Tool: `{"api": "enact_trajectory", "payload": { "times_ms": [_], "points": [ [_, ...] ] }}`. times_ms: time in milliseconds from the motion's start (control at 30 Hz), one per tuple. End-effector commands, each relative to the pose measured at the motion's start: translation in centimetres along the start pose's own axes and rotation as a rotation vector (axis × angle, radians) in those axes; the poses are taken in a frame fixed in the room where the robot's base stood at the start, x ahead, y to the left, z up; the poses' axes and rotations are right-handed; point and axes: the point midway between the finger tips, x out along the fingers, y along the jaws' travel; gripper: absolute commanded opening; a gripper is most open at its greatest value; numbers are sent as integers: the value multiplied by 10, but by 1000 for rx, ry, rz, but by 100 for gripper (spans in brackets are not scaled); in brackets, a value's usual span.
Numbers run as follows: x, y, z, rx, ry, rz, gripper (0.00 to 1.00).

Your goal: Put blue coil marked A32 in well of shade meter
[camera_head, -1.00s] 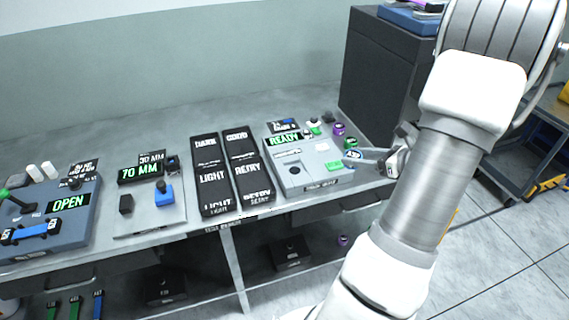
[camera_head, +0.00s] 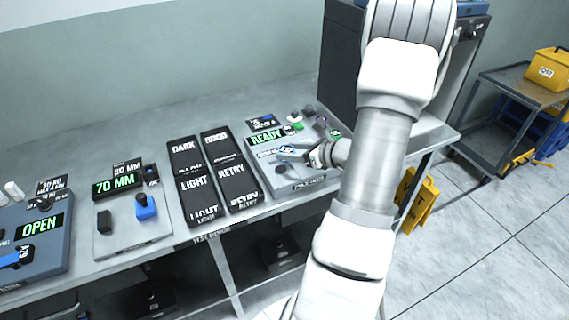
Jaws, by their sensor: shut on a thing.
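The shade meter (camera_head: 262,155) is a grey box on the bench with a green READY display (camera_head: 266,137). Its dark round well (camera_head: 281,169) shows on the top face near the front. My gripper (camera_head: 292,151) is shut on a small blue coil (camera_head: 286,149) with a pale label, too small to read surely. The coil appears just above and behind the well in the picture; its height over the meter cannot be told. The fingers come in from the right and cover part of the meter's top.
Several small coils (camera_head: 320,121) in purple, green and black stand behind the meter's right end. Dark sorting trays marked LIGHT (camera_head: 199,186) and RETRY (camera_head: 231,172) lie left of it. A dark cabinet (camera_head: 340,75) rises at the back right.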

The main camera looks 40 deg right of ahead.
Motion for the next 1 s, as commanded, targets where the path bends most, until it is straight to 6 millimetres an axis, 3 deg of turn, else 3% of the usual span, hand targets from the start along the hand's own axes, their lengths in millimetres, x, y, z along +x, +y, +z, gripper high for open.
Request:
{"api": "enact_trajectory", "payload": {
  "times_ms": [200, 433, 933, 967, 1000],
  "points": [
    [21, 5, -4, 0, 0, 0, 2],
    [34, 6, -31, 3, 0, 0, 2],
    [39, 5, -42, -1, -1, -1, 2],
    [38, 5, -41, -1, -1, -1, 61],
    [38, 5, -40, -1, 0, -1, 68]
  ]
}}
